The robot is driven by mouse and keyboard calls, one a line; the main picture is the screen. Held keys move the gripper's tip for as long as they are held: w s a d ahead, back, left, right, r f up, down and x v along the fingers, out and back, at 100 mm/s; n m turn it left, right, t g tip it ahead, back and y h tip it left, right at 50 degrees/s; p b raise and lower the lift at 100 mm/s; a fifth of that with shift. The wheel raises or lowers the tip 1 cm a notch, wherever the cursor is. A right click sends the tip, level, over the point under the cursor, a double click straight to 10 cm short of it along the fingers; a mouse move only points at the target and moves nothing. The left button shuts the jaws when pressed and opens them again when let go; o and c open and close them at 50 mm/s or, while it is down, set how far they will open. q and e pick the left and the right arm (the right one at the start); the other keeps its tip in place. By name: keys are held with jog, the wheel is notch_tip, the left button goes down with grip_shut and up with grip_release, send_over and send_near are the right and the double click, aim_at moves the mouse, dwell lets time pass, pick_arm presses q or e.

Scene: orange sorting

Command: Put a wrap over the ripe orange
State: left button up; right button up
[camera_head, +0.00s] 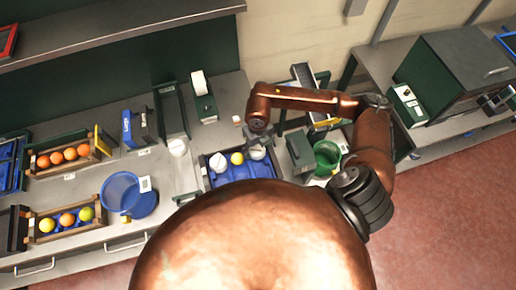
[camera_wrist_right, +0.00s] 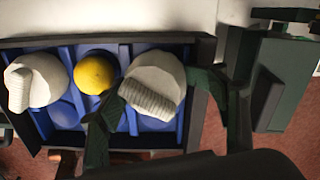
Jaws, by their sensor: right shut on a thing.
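A dark tray with a blue insert (camera_wrist_right: 66,116) lies below my right wrist. A yellow-orange fruit (camera_wrist_right: 96,73) sits bare in its middle; it also shows in the head view (camera_head: 237,158). A white wrap with a ribbed band (camera_wrist_right: 152,84) is at the right end of the tray, between the fingers of my right gripper (camera_wrist_right: 153,92), which is shut on it. Whether a fruit is under this wrap is hidden. A second white wrap (camera_wrist_right: 36,82) sits at the left end; it also shows in the head view (camera_head: 218,163). My left gripper is not in view.
Crates with oranges (camera_head: 70,153) and mixed yellow and orange fruit (camera_head: 67,219) stand at the left. A blue bin (camera_head: 120,190) is left of the tray. A green bucket (camera_head: 326,155) and a dark green box (camera_head: 300,150) are to its right.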

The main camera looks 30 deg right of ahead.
aim_at(258, 146)
jog(key=o, duration=1.2)
jog(key=o, duration=0.4)
jog(key=shift+r, duration=0.1)
jog(key=shift+r+p, duration=2.2)
jog(key=shift+r, duration=1.75)
jog(key=shift+a, duration=0.1)
